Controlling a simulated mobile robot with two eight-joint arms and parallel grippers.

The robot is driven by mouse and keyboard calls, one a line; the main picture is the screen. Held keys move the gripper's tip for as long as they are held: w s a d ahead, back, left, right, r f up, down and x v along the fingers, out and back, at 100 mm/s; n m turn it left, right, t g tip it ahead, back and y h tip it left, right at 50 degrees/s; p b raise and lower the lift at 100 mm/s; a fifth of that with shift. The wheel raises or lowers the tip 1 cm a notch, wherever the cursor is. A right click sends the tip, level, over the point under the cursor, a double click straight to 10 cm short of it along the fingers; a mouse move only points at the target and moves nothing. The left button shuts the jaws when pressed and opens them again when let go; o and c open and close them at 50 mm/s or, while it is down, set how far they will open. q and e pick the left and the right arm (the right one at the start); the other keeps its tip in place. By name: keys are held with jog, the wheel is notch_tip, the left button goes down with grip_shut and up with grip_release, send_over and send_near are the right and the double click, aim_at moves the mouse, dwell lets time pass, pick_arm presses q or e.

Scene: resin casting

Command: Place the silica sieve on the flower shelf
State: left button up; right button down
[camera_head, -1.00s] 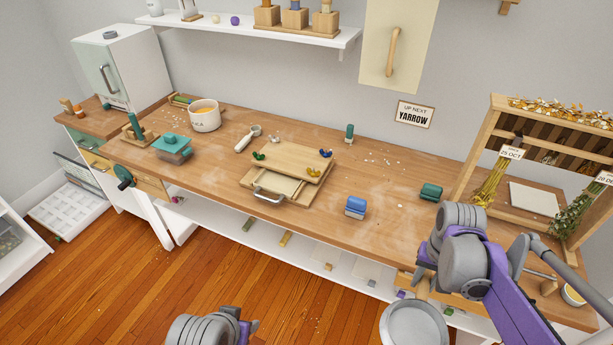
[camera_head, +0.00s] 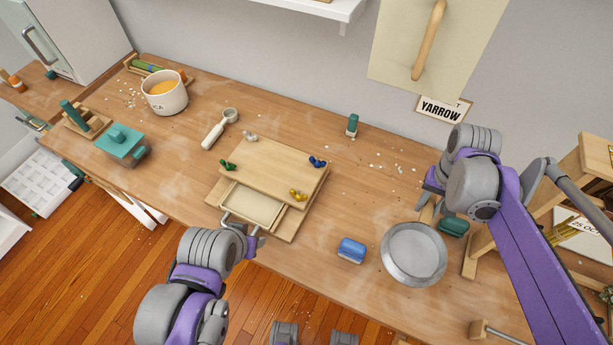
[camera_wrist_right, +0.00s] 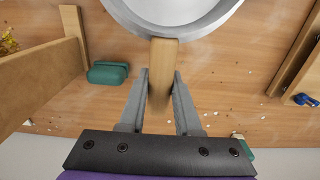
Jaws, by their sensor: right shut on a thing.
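The silica sieve (camera_head: 414,255) is a round, grey metal pan with a wooden handle. My right gripper (camera_head: 430,200) is shut on the handle and holds the sieve over the right part of the workbench. In the right wrist view, the handle (camera_wrist_right: 163,75) is between the fingers and the metal rim (camera_wrist_right: 175,25) is at the top. The wooden flower shelf (camera_head: 597,150) is at the far right, partly hidden by my right arm and cut off by the frame. My left gripper (camera_head: 250,240) is beside the press's metal handle; its finger gap is unclear.
A blue block (camera_head: 351,250) is left of the sieve, and a green block (camera_head: 454,227) lies close to its upper right. A wooden press board (camera_head: 270,168) with coloured wing nuts is mid-bench. A white pot (camera_head: 165,95), scoop (camera_head: 220,128) and teal-lidded box (camera_head: 122,145) stand left.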

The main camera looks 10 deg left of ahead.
jog(key=shift+w, duration=0.3)
jog(key=shift+s+f, duration=0.1)
jog(key=shift+s, duration=0.15)
notch_tip(320, 180, down, 10)
jog(key=shift+r+b, duration=0.2)
jog(key=shift+b, duration=0.25)
